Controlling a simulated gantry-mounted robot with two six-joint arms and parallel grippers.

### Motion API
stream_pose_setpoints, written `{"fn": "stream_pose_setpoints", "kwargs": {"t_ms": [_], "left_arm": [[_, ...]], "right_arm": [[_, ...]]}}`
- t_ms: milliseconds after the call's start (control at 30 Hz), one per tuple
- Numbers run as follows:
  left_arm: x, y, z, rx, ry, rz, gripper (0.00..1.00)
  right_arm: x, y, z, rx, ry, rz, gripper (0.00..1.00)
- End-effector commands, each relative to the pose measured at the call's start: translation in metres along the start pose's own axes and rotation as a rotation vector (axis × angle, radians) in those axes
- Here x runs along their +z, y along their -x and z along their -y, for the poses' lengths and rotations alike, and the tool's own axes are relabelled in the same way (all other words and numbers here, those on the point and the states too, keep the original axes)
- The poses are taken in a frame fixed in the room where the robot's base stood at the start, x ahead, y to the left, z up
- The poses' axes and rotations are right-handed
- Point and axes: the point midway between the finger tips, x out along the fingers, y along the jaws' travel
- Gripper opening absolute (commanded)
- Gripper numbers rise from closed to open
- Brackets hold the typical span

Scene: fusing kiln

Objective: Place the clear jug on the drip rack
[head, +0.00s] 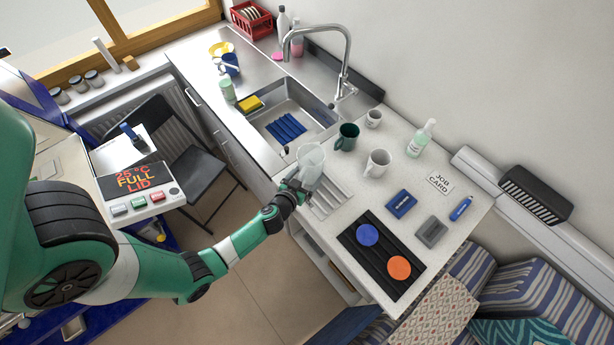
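The clear jug (312,160) is upright at the front edge of the counter, near the sink's right corner. My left gripper (297,184) is at its lower near side and appears shut on it; the fingers are small and partly hidden. A pale ribbed drip rack (332,198) lies on the counter just below and right of the jug in the picture. The jug overlaps its far end in view; I cannot tell the gap between them. My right gripper is not in view.
A dark green mug (347,137), a white mug (377,162) and a small cup (373,118) stand beyond the rack. A black tray (359,258) with blue and orange discs lies to its right. The sink (297,104) and tall tap (343,70) are behind.

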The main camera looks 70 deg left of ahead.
Motion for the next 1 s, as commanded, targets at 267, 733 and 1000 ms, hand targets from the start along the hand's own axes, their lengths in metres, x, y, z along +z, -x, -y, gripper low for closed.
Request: {"fn": "stream_pose_setpoints", "kwargs": {"t_ms": [267,733,1000], "left_arm": [[0.003,-0.001,0.000,0.000,0.001,0.001,1.00],[0.001,0.050,-0.001,0.003,-0.001,0.002,1.00],[0.002,0.107,-0.001,0.004,-0.003,0.001,1.00]], "right_arm": [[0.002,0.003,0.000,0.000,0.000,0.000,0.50],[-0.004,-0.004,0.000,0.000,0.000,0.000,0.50],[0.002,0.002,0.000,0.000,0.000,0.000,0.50]]}}
